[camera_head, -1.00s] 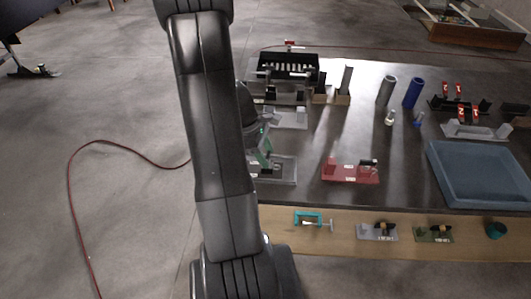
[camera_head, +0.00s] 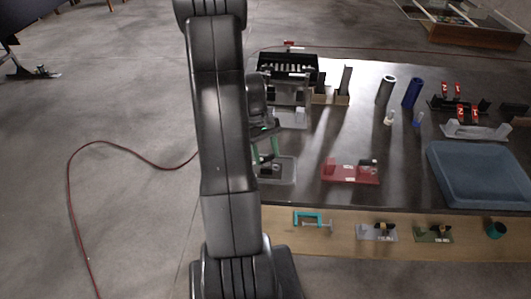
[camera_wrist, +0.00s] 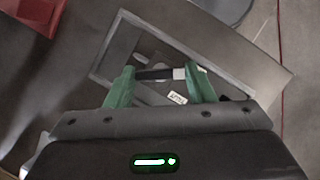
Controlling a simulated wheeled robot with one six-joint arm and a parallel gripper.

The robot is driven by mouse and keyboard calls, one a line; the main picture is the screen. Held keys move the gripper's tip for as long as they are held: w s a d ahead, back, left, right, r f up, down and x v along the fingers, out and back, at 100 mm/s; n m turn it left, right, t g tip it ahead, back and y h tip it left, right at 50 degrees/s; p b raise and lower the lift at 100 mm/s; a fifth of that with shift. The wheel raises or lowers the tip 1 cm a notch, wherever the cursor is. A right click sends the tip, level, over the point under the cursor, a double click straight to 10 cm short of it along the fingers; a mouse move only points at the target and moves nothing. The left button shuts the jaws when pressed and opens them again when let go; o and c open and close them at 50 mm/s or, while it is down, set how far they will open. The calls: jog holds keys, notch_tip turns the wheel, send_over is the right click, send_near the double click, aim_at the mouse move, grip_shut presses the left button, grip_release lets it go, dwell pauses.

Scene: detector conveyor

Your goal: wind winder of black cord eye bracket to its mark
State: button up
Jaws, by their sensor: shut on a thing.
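The black cord eye bracket is, as far as I can tell, the grey-framed fixture (camera_wrist: 112,48) with dark parts and a small white label in the wrist view. In the head view its grey base (camera_head: 288,172) shows beside my arm. My gripper (camera_wrist: 160,78) has green fingers on either side of a short dark bar with a silver end, which I take as the winder (camera_wrist: 154,74). It is shut on this bar, above the fixture. In the head view my gripper (camera_head: 266,150) is partly hidden by my arm. I cannot make out the mark or the cord.
A red bracket (camera_head: 350,173) stands to the right on the dark table. A blue tray (camera_head: 480,170) lies further right. A teal clamp (camera_head: 310,217) and small brackets (camera_head: 377,232) sit on the wooden front strip. Tubes (camera_head: 413,92) stand behind.

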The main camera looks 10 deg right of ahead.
jog(key=shift+d+m+y, duration=0.1)
jog(key=shift+m+y, duration=0.6)
jog(key=shift+m, duration=1.3)
jog(key=o, duration=1)
jog(key=b+v, duration=0.1)
jog(key=v, duration=1.2)
jog(key=shift+w+d+r+b, duration=0.15)
jog(key=shift+w+r+b, duration=0.15)
jog(key=shift+b, duration=0.05)
